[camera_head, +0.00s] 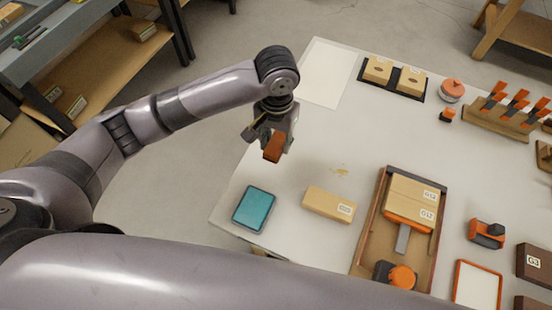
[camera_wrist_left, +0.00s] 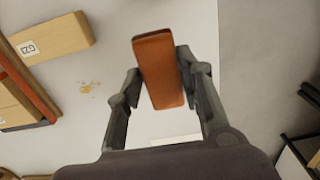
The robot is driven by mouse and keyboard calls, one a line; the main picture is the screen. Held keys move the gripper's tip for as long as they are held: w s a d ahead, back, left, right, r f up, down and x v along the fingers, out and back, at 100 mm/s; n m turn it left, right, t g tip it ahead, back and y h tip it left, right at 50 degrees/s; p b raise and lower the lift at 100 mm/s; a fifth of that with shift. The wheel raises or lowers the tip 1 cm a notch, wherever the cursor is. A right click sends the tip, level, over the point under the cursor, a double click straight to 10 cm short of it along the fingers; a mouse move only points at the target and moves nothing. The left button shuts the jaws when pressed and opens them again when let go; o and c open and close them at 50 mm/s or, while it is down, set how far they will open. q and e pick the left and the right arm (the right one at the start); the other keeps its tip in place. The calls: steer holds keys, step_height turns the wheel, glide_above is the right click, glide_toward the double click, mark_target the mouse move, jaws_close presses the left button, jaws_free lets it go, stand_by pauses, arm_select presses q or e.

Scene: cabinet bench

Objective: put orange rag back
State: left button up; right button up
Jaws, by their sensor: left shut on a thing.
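The orange rag (camera_head: 273,148) is a folded, brownish-orange block held in my left gripper (camera_head: 269,137). In the left wrist view the rag (camera_wrist_left: 160,70) sits between the two fingers of the left gripper (camera_wrist_left: 161,82), which are shut on it. The rag is held in the air over the left side of the white table (camera_head: 310,165). A small tan spill (camera_head: 340,170) lies on the table to the right of the rag. My right gripper is not in view.
A teal tray (camera_head: 254,208) lies near the table's front-left edge, with a cardboard box (camera_head: 329,204) to its right. A wooden tray (camera_head: 365,238) holds more boxes. A pale sheet (camera_head: 325,75) lies at the back left. Orange-handled tools stand in a rack (camera_head: 498,119) at right.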

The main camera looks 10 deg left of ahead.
mark_target(276, 167)
arm_select(q)
step_height(276, 167, down, 9)
steer(key=shift+f, duration=0.2)
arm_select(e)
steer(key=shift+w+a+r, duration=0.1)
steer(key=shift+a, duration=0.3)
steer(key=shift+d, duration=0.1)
arm_select(q)
steer(key=o, duration=1)
steer(key=shift+f, duration=0.1)
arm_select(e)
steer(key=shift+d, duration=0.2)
arm_select(q)
step_height(276, 167, up, 11)
steer(key=shift+r, duration=0.15)
steer(key=shift+r+b, duration=0.3)
steer(key=shift+r, duration=0.25)
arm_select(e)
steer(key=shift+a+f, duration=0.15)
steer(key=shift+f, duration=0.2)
